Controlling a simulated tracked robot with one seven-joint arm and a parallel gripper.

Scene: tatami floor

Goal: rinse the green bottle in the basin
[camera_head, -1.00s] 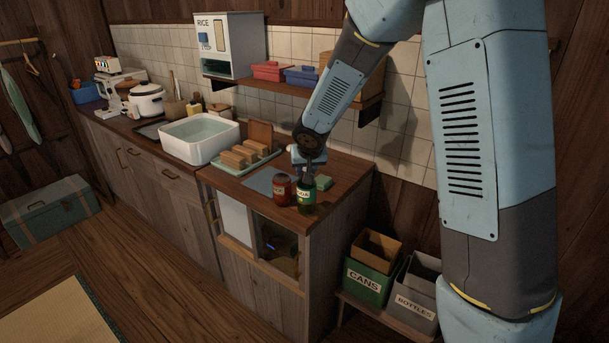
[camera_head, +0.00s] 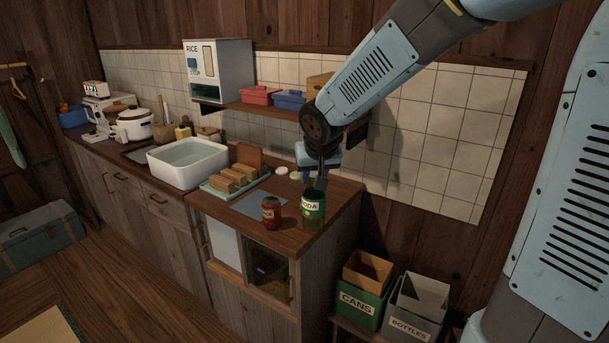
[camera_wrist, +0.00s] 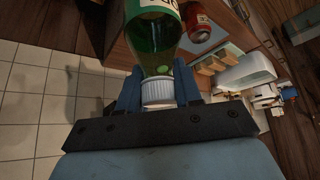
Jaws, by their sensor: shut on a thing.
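The green bottle (camera_head: 313,208) has a pale label and hangs upright under my gripper (camera_head: 318,182) near the front right corner of the counter. In the wrist view my gripper (camera_wrist: 158,92) is shut around the bottle's neck just by its white cap (camera_wrist: 158,92), and the green bottle (camera_wrist: 152,30) extends away from the fingers. The head view does not clearly show whether the bottle's base clears the counter. The white basin (camera_head: 188,163), with water in it, stands further left on the counter. It also shows in the wrist view (camera_wrist: 245,72).
A rack of wooden blocks (camera_head: 233,181) lies between bottle and basin. A shelf (camera_head: 262,108) with boxes overhangs the back. Bins for cans (camera_head: 357,304) and bottles (camera_head: 413,312) stand below right.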

